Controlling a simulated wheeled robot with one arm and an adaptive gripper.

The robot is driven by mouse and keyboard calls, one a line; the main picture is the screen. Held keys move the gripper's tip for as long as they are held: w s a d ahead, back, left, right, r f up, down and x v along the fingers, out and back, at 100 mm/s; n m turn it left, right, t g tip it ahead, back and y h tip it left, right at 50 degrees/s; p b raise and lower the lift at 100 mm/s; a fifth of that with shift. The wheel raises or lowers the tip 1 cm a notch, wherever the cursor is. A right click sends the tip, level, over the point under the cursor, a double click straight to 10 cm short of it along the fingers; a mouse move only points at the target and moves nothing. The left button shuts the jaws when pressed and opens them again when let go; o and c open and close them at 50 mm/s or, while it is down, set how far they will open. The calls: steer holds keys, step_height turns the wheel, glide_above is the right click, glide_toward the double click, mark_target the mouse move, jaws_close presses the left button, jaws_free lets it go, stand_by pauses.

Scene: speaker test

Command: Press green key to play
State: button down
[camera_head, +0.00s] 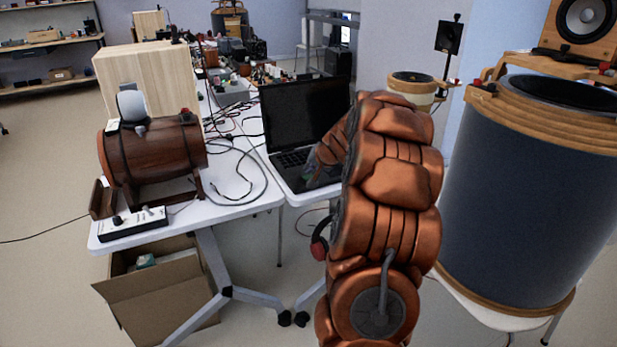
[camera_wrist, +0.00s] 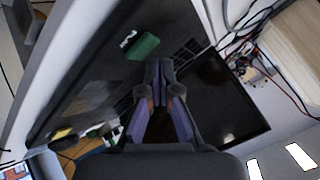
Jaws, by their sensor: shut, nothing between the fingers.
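A small green block-like piece, which looks like the green key (camera_wrist: 143,46), lies on the dark surface of the laptop in the wrist view. A small white mark sits beside it. The open laptop (camera_head: 305,114) stands on the white table in the head view, and its dark screen (camera_wrist: 225,95) shows in the wrist view. My gripper (camera_wrist: 160,64) is shut and empty, its purple fingertips over the keyboard area, just below the green piece in the picture. I cannot tell the height gap.
A wooden barrel-like speaker (camera_head: 155,155) and a small control box (camera_head: 132,223) stand on the table left of the laptop. Loose cables (camera_head: 240,170) lie between. A large dark drum-shaped speaker (camera_head: 535,190) stands close on the right. An open cardboard box (camera_head: 160,295) is below the table.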

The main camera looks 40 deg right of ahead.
steer(key=shift+f, duration=0.2)
steer(key=shift+f+b, duration=0.25)
steer(key=shift+b, duration=0.05)
steer(key=shift+f, duration=0.3)
stand_by(0.7)
steer(key=shift+r, duration=0.1)
steer(key=shift+r+p, duration=0.35)
steer(key=shift+r, duration=0.35)
steer(key=shift+r+p, duration=1.95)
steer(key=shift+r, duration=1.05)
steer(key=shift+a, duration=0.1)
